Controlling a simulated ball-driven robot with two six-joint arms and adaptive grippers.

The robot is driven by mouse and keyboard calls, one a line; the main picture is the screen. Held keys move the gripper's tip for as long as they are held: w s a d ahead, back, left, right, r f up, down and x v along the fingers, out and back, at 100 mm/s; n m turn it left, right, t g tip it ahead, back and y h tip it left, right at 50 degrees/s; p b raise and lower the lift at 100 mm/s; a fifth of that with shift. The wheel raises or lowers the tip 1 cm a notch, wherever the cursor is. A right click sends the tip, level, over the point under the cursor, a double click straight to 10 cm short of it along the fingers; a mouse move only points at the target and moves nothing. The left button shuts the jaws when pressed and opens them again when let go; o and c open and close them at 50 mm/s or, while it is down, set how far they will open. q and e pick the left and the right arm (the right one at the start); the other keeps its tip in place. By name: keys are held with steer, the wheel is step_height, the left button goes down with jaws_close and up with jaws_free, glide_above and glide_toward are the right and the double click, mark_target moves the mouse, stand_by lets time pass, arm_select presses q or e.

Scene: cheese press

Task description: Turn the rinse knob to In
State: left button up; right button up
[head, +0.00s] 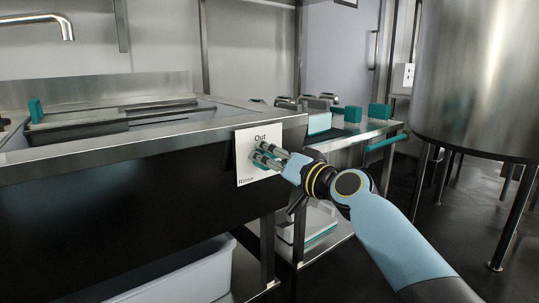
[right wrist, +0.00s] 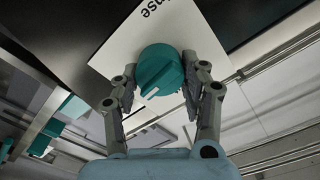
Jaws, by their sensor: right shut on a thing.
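The rinse knob (right wrist: 160,68) is a round teal knob on a white label plate (head: 243,168) on the front of the dark sink unit. A ridge with a pale line crosses its face. The plate reads "Out" at its top and "Rinse" at its lower left; I cannot see "In". My right gripper (head: 261,156) reaches the knob from the right and is shut on it, one finger on each side in the right wrist view. In the head view the fingers hide most of the knob. My left gripper is not in view.
The steel sink rim (head: 150,136) runs above the plate. A steel side table (head: 368,130) with teal-handled things stands behind. A large steel vat (head: 475,80) on legs is at the right. A pale bin (head: 185,272) sits under the sink.

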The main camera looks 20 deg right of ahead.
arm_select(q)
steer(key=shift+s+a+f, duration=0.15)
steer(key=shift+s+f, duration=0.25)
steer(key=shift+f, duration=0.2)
arm_select(e)
steer(key=shift+m, duration=0.7)
steer(key=o, duration=1.2)
steer(key=v, duration=1.2)
